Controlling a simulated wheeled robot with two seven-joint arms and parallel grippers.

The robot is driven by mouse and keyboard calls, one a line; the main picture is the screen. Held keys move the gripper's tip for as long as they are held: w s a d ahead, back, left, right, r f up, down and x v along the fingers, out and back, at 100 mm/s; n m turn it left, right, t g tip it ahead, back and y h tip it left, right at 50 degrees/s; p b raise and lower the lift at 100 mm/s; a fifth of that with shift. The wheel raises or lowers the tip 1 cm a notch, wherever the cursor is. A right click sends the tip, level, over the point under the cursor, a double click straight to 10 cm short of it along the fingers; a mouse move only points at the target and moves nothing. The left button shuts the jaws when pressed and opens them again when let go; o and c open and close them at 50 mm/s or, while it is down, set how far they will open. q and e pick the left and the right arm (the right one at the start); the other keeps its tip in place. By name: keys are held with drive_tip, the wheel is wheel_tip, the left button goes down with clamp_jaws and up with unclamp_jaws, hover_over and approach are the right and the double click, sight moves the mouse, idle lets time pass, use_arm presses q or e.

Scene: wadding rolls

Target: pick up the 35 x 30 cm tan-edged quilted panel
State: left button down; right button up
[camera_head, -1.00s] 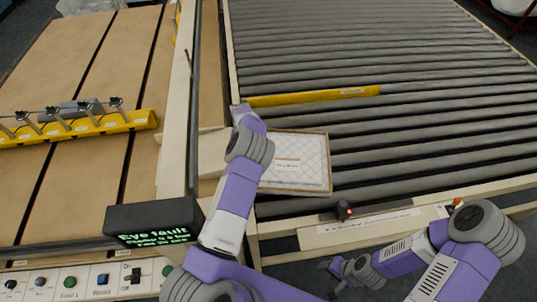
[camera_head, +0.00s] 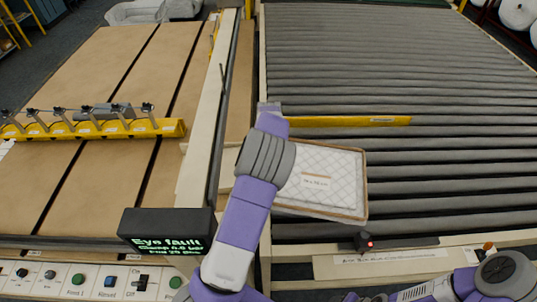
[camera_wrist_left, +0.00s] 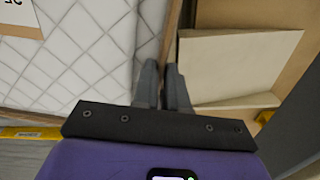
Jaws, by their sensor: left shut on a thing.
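The quilted panel (camera_head: 335,160) is white with diamond stitching, a tan edge and a paper label. It is over the near left part of the roller bed, apparently raised a little above the rollers. My left gripper (camera_wrist_left: 164,75) is shut on the panel's tan edge at its left side. In the left wrist view the quilted face (camera_wrist_left: 85,45) lies left of the fingers. In the head view my left arm hides the panel's left side and the fingers. My right gripper (camera_head: 355,297) is barely in view at the bottom edge, and its jaws cannot be made out.
The roller bed (camera_head: 450,170) is clear beyond a yellow bar (camera_head: 350,121). A cream rail (camera_head: 205,150) and a dark display box (camera_head: 166,232) stand left of my left arm. A small red-lit device (camera_head: 368,243) sits on the bed's front edge.

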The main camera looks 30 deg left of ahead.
use_arm(q)
drive_tip(key=s+d, duration=0.2)
drive_tip(key=s, duration=0.1)
drive_tip(key=s+d, duration=0.2)
drive_tip(key=s, duration=0.2)
drive_tip(key=s+d+b, duration=0.1)
drive_tip(key=s+d, duration=0.1)
drive_tip(key=s, duration=0.2)
drive_tip(key=shift+d, duration=0.4)
idle(1.2)
